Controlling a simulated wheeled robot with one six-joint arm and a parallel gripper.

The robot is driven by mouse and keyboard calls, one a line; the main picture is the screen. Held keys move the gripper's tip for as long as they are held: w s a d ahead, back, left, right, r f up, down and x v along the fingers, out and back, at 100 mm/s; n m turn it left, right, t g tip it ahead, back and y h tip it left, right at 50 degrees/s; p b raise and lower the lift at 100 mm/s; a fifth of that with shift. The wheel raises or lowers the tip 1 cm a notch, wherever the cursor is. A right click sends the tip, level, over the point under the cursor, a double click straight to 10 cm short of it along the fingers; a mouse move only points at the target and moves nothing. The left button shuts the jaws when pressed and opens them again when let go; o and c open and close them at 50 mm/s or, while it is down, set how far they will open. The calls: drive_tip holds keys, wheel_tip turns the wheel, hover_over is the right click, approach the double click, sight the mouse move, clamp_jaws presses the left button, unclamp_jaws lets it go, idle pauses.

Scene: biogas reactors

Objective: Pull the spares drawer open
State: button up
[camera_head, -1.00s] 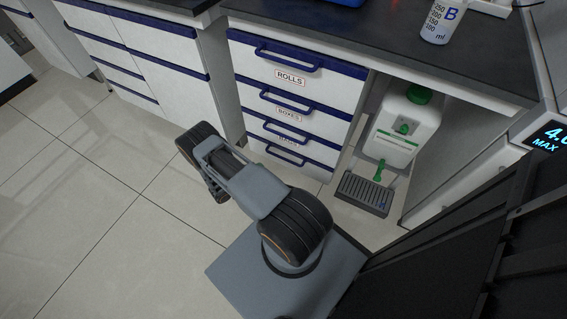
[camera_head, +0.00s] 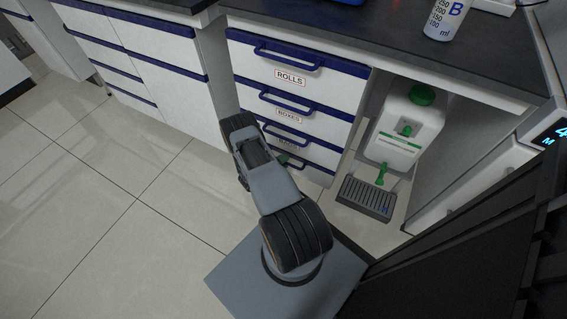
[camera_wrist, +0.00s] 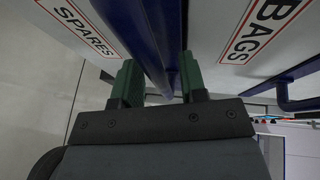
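The spares drawer is the lowest of the stack under the bench, and its white front with the SPARES label (camera_wrist: 80,25) shows at the left of the wrist view. In the head view only part of its blue edge (camera_head: 318,168) shows, and my arm hides the rest. It looks closed. My gripper (camera_wrist: 161,82) has its two green fingers apart. The blue handle and edge (camera_wrist: 150,40) of the spares drawer lie in line with the gap between them. I cannot tell whether the fingers touch the handle. In the head view, my arm mostly hides the gripper.
The BAGS drawer (camera_wrist: 268,25) is just above, with its blue handle (camera_wrist: 287,95) to the right. Drawers labelled ROLLS (camera_head: 289,76) and BOXES (camera_head: 289,115) are closed. A white canister (camera_head: 408,125) and a grey drip tray (camera_head: 366,197) stand to the right. The floor at left is clear.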

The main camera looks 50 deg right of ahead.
drive_tip(key=shift+c, duration=0.2)
clamp_jaws()
idle(0.3)
